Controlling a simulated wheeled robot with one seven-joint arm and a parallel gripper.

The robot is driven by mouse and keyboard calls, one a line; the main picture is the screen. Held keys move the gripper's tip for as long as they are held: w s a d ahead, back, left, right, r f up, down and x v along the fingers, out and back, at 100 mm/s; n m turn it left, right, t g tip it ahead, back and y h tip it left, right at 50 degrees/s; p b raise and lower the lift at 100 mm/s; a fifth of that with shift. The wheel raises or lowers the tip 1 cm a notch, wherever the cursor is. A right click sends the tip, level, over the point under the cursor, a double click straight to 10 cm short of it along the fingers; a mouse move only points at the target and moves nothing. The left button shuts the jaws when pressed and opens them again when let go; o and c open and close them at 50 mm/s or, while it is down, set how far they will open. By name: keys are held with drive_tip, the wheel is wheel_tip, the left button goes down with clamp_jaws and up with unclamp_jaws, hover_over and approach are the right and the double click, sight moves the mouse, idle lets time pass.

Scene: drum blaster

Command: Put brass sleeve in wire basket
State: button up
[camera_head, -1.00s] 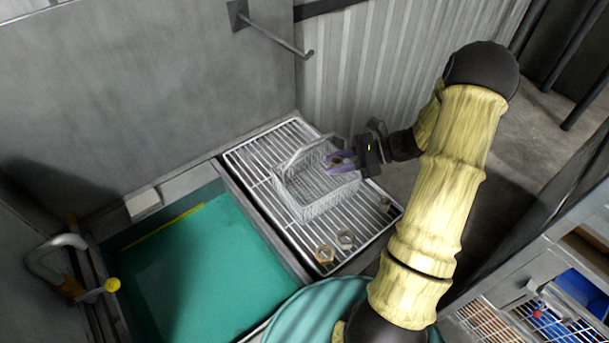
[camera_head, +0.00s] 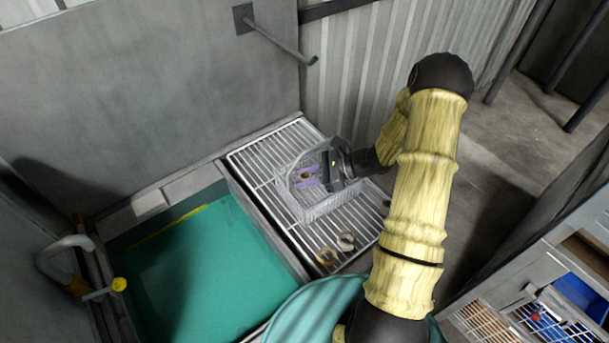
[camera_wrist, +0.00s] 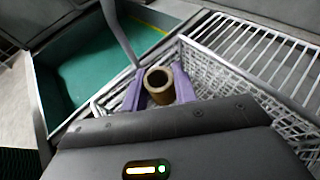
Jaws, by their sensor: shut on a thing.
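The brass sleeve (camera_wrist: 160,88) is a short brownish hollow cylinder. It sits between the purple fingers of my gripper (camera_wrist: 158,90), which is shut on it. In the head view my gripper (camera_head: 307,176) is over the wire basket, and the sleeve shows there only as a small brown spot. The wire basket (camera_head: 318,211) is a grey mesh box standing on the slatted rack. In the wrist view the basket mesh (camera_wrist: 225,80) lies below and around the fingers, and a bar, probably its handle, rises at the left. I cannot tell how far the sleeve is above the basket floor.
The metal rack (camera_head: 262,160) carries the basket and a couple of brass nut-like rings (camera_head: 326,255) near its front edge. A basin with a green surface (camera_head: 205,270) lies left of the rack. A hooked rod (camera_head: 282,43) juts from the wall above. A teal drum (camera_head: 315,310) stands in front.

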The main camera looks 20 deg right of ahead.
drive_tip(key=shift+a+f, duration=0.1)
drive_tip(key=shift+f+b, duration=0.45)
drive_tip(key=shift+f, duration=0.15)
drive_tip(key=o, duration=1)
drive_tip(key=shift+s+f, duration=0.1)
drive_tip(key=shift+o, duration=0.2)
drive_tip(key=shift+r, duration=0.25)
drive_tip(key=r+b+v, duration=0.1)
drive_tip(key=v, duration=1.1)
drive_tip(key=shift+a, duration=0.1)
